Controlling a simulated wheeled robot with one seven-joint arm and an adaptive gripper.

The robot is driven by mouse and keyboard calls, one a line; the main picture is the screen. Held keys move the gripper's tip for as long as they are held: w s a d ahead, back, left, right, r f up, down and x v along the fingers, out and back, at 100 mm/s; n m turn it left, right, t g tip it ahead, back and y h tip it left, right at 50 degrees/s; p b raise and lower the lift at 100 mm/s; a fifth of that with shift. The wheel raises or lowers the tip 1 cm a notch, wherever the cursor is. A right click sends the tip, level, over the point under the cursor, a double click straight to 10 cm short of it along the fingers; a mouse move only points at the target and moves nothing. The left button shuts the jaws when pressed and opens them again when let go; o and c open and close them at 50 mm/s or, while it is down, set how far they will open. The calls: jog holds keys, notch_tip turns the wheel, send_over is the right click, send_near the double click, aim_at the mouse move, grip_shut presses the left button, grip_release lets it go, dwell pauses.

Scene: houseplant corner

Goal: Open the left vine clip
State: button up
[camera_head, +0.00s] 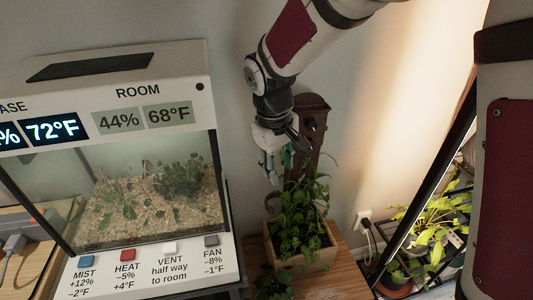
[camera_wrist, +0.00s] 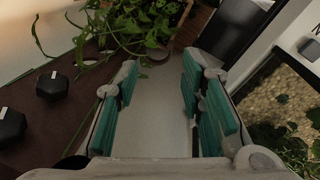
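My gripper (camera_head: 276,165) hangs in front of the dark wooden back board (camera_head: 316,108) of the planter, just above the vine. In the wrist view my gripper (camera_wrist: 160,70) is open, its teal pads wide apart with nothing between them. The leafy vine (camera_wrist: 140,22) shows beyond the fingertips, and in the head view the vine (camera_head: 297,205) fills the wooden planter box (camera_head: 318,258). Two dark knobs, an upper one (camera_wrist: 52,85) and a lower one (camera_wrist: 10,125), sit on the board left of my fingers. I cannot make out which part is the left vine clip.
A glass terrarium (camera_head: 110,243) with readouts and buttons stands close on the left. It also shows at the right of the wrist view (camera_wrist: 285,95). A dark-framed plant shelf (camera_head: 428,165) and a wall outlet (camera_head: 364,219) are on the right. Bare wall lies behind.

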jog(key=n, duration=0.1)
send_near(270, 209)
jog(key=f, duration=0.3)
jog(key=w+f+b, duration=0.1)
jog(key=f, duration=0.2)
jog(key=d+f+b, duration=0.1)
jog(key=f, duration=0.1)
jog(key=shift+w+f, duration=0.2)
jog(key=shift+f, duration=0.2)
grip_shut()
